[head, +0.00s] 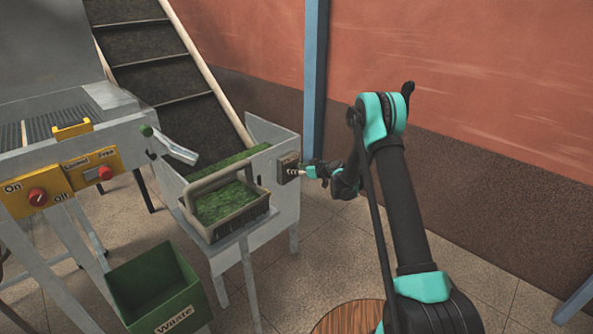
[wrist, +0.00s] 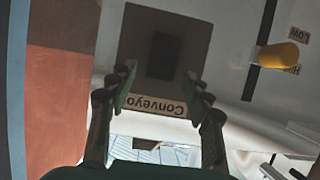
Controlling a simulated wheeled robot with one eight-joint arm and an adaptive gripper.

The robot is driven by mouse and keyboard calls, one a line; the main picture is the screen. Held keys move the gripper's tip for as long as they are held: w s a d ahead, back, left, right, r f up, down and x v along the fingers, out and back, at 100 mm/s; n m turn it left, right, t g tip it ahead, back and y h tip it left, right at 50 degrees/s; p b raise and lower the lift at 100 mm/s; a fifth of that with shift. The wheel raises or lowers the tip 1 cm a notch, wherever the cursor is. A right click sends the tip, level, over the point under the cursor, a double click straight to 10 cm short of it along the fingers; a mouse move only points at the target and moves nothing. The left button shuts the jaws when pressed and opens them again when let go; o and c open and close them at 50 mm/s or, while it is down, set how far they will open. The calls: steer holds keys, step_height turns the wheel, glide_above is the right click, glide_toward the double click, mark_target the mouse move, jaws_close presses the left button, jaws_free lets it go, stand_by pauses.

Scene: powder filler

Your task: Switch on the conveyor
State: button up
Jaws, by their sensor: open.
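The conveyor switch is a brown box (head: 288,168) on the side of the grey hopper (head: 278,205) in the head view. In the wrist view its brown plate (wrist: 188,45) carries a dark rocker (wrist: 163,55) and an upside-down label (wrist: 152,104) that reads "Conveyo", partly cut off. My gripper (wrist: 159,80) is open, its two fingers spread on either side of the dark rocker. In the head view my gripper (head: 303,172) is right beside the box. I cannot tell whether the fingertips touch it.
A yellow-knobbed lever (wrist: 278,55) by a dark slot is right of the switch in the wrist view. The head view shows the conveyor belt (head: 150,60), a grass-filled tray (head: 235,220), a green waste bin (head: 155,285), yellow control panels (head: 60,185) and a blue post (head: 316,80).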

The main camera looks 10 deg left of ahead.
steer(key=shift+w+a+f, duration=0.15)
steer(key=shift+a, duration=0.1)
jaws_close()
steer(key=shift+s+d+f+t+y, duration=0.15)
steer(key=shift+f+t+y, duration=0.1)
steer(key=shift+t+y, duration=0.3)
steer(key=shift+s+d+f+t+y, duration=0.1)
steer(key=shift+d+f+t+y, duration=0.1)
steer(key=shift+t+y, duration=0.35)
jaws_free()
